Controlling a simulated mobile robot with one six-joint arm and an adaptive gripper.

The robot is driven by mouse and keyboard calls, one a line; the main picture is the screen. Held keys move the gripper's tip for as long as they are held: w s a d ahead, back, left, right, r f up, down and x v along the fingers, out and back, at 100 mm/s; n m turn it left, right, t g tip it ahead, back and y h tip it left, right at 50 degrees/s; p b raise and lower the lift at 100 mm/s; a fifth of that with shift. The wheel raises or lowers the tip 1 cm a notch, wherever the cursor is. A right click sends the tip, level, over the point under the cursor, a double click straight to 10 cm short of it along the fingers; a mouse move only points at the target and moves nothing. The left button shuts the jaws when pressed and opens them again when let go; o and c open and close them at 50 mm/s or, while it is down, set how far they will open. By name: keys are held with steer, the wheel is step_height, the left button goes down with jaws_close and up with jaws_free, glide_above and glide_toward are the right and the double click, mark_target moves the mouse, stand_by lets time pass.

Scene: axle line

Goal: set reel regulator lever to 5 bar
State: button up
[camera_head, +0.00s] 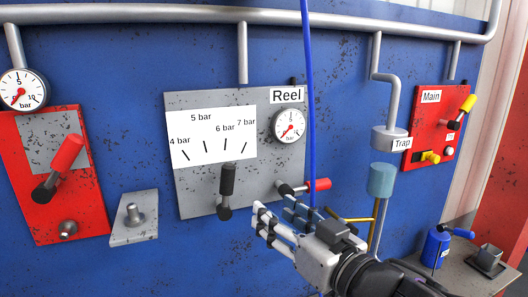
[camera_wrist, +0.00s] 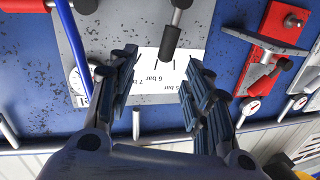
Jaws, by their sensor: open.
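The reel regulator lever (camera_head: 228,180) has a black handle and stands nearly upright on the grey Reel panel (camera_head: 190,203). Its tip points up near the 6 bar mark on the white scale (camera_head: 215,133), which runs from 4 to 7 bar. The 5 bar mark is to the left of the tip. My gripper (camera_head: 277,208) is open and empty, to the lower right of the lever and apart from it. In the wrist view, my open gripper (camera_wrist: 162,88) has the inverted scale behind its fingers, and the lever (camera_wrist: 172,35) shows above, between the fingers' directions.
The Reel gauge (camera_head: 289,125) is at the panel's upper right. A red-handled valve (camera_head: 318,184) and a blue hose (camera_head: 310,90) are close to my gripper. A red panel with a red lever (camera_head: 65,155) stands at left; the Main panel (camera_head: 430,120) is at right.

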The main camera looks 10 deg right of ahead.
mark_target(231, 180)
steer(key=shift+y, duration=0.5)
steer(key=p+x, duration=0.1)
steer(key=x, duration=0.4)
steer(key=p+x, duration=0.2)
steer(key=x, duration=0.4)
steer(key=a+p+x, duration=0.1)
steer(key=p+x, duration=0.1)
steer(key=x, duration=0.4)
steer(key=shift+s+r, duration=0.15)
steer(key=shift+r, duration=0.15)
jaws_close()
